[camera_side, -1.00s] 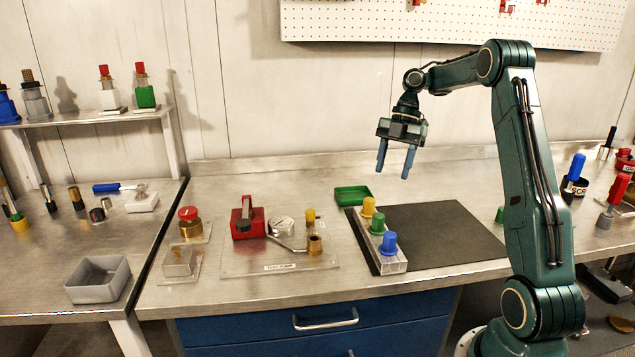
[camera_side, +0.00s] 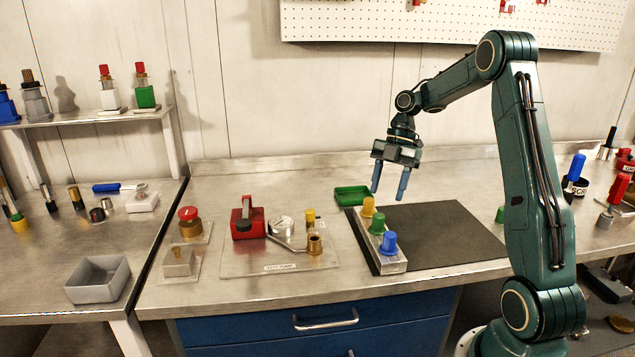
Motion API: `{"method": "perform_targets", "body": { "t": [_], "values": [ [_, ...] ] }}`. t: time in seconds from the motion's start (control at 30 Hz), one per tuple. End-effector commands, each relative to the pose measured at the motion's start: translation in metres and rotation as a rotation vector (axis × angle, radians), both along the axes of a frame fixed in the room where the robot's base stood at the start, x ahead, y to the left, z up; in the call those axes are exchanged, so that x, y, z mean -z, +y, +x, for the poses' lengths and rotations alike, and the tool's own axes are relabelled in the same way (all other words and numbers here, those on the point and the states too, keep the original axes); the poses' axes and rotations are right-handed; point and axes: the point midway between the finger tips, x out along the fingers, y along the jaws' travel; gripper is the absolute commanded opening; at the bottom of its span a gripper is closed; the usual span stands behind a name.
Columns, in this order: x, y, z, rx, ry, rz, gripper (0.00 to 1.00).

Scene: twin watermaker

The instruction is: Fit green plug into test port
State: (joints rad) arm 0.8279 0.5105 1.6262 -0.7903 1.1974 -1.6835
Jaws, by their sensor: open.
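The green plug (camera_side: 377,224) stands upright in the middle of a pale rack (camera_side: 393,266), between a yellow plug (camera_side: 368,207) and a blue plug (camera_side: 389,243). My gripper (camera_side: 388,196) is open and empty, pointing down above the rack's far end, near the yellow plug in the picture. The test pump plate (camera_side: 250,262) lies to the left of the rack. It carries a brass port (camera_side: 315,245) at the end of a metal pipe, which looks like the test port. Its opening is too small to see into.
A dark mat (camera_side: 450,235) lies right of the rack, mostly bare. A green tray (camera_side: 352,195) sits behind the rack. A red pump block (camera_side: 247,222) and a small yellow-topped part (camera_side: 310,216) stand on the plate. A red-capped brass part (camera_side: 189,224) is further left.

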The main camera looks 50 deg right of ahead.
Motion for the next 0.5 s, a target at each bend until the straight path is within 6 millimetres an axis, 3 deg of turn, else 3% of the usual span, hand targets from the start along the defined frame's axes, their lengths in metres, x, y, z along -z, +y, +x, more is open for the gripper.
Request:
{"method": "perform_targets", "body": {
  "t": [0.2,0.5],
  "values": [
    [0.021,0.01,0.0,-0.001,0.001,0.002,0.51],
    [0.029,0.012,0.0,0.0,0.0,-0.001,0.51]
  ]
}}
